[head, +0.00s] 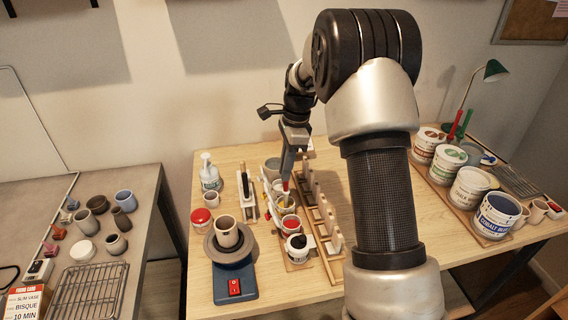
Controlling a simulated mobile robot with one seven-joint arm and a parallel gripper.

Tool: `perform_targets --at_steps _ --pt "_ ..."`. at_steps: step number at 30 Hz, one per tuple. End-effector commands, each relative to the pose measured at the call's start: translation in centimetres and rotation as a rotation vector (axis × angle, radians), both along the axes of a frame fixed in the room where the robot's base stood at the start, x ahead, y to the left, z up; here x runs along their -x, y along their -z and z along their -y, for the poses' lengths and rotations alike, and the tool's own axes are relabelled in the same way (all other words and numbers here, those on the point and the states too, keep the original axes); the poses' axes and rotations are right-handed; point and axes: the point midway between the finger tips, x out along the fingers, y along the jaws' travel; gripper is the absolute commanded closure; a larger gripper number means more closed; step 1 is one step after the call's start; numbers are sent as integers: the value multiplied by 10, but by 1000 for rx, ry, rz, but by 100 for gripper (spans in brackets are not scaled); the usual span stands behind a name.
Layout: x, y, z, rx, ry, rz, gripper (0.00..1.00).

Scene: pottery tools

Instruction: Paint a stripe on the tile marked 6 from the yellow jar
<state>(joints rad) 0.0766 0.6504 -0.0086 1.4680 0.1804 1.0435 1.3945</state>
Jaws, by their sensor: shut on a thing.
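My gripper (287,176) points down over the row of small paint jars in the middle of the wooden table. It is shut on a thin brush (286,187), whose reddish part shows below the fingers. The brush's lower end is at the yellow jar (286,208); I cannot tell whether the tip is in the paint. A red jar (290,227) stands just in front of the yellow one. To the right, a long wooden rack (328,247) holds several pale upright pieces, perhaps the tiles. No number 6 is readable, and my arm may hide part of this area.
A pump bottle (210,176) and red-lidded jar (201,217) stand left. Large paint tubs (497,216) line the right side. My arm covers the table's middle right.

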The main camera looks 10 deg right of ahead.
Motion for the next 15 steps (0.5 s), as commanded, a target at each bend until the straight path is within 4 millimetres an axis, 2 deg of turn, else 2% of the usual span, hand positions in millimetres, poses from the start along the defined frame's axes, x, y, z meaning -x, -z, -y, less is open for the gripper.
perform_targets --at_steps 8,15 --pt "0 2 8 0 2 2 100" --pt "-11 2 4 0 0 1 100"
